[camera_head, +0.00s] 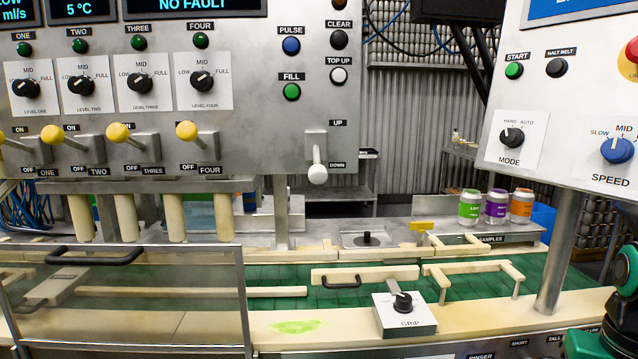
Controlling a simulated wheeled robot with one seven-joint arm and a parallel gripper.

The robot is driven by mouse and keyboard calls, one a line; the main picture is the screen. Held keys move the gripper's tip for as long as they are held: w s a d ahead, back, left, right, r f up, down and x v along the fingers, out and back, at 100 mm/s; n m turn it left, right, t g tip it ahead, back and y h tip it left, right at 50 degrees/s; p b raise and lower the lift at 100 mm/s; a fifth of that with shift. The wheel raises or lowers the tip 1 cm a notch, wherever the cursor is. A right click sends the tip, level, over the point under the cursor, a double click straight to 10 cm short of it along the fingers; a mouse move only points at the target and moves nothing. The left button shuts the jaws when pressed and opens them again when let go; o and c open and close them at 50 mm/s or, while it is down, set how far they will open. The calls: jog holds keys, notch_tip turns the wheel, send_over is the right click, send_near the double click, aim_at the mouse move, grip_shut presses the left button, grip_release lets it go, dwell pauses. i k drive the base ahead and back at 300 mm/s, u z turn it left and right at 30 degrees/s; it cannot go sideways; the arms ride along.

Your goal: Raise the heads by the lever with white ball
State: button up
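The lever with the white ball (317,173) is on the grey control panel, right of its middle. Its mounting plate (316,140) has an UP label above and a DOWN label at lower right. The lever hangs downward, with its ball beside the DOWN label. Several pale cylindrical heads (128,216) hang in a row under the panel at the left. My gripper is not in view; green and black parts that look like my arm show at the lower right edge, well away from the lever.
Several yellow-ball levers (118,132) stick out left of the white one. A clear guard with a black handle (95,257) stands at the lower left. A GRIP knob box (404,314) sits on the front rail. Cans (496,205) stand at the back right.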

aim_at(318, 173)
jog(key=u, duration=0.3)
jog(key=k, duration=1.3)
jog(key=z, duration=0.3)
jog(key=i, duration=1)
jog(key=u, duration=0.05)
